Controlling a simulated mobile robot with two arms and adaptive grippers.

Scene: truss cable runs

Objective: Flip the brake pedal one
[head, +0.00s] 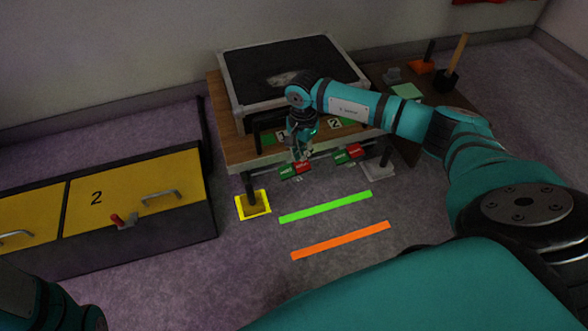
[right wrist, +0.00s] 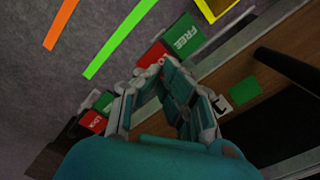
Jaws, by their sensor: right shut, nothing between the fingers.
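The left pedal (head: 288,173), under the label 1 side of the bench, has a green half at the left and a red half at the right. In the right wrist view its green half reads FREE (right wrist: 184,38), with the red part (right wrist: 152,54) partly behind my fingers. My right gripper (head: 303,156) is shut and empty, just above or at the red half; I cannot tell whether it touches. It also shows in the right wrist view (right wrist: 151,72). A second green and red pedal (head: 348,154) is to the right, under label 2 (head: 335,123). My left gripper is out of view.
A wooden bench (head: 240,156) carries a large black case (head: 290,65). A yellow-bordered square (head: 253,205) with a dark post is left of the pedals. Green (head: 325,207) and orange (head: 340,240) strips lie on open floor. Yellow drawers (head: 130,195) stand at left.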

